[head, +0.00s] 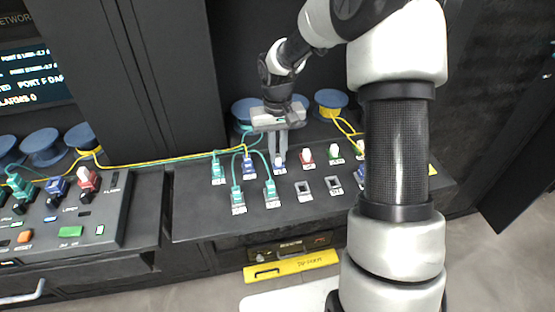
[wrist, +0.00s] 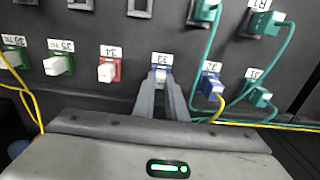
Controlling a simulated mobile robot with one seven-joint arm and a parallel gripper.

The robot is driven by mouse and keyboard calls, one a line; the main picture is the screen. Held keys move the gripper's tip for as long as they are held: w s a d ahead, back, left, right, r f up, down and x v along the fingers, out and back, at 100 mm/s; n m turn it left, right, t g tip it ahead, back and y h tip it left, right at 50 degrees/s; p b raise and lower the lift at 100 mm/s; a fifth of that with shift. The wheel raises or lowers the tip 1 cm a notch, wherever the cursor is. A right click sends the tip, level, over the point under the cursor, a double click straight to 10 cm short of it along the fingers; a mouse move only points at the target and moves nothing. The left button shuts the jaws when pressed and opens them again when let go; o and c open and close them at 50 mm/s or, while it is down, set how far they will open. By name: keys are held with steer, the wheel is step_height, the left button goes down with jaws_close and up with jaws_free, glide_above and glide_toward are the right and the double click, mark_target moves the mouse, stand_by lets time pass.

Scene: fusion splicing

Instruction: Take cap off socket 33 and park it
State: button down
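Socket 33 (wrist: 162,86) is a blue socket with a pale cap (wrist: 160,76), straight ahead of my gripper (wrist: 162,84) in the wrist view. Its label reads upside down there. My gripper's two fingers stand on either side of the cap, close to it. I cannot tell whether they press on it. In the head view my gripper (head: 280,153) points down at the blue socket (head: 280,169) in the panel's back row, and the fingers partly hide the cap.
Red socket 34 (wrist: 109,71) with a white cap is on one side. Blue socket 32 (wrist: 211,84), with a yellow cable, is on the other. Teal plugs (head: 237,195) with cables stand nearby. Empty square holders (head: 303,189) lie in the front row. A yellow drawer front (head: 290,267) is below.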

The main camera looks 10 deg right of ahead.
mark_target(278, 155)
steer(key=shift+r, duration=0.1)
steer(key=shift+r+p, duration=2.2)
steer(key=shift+r, duration=0.75)
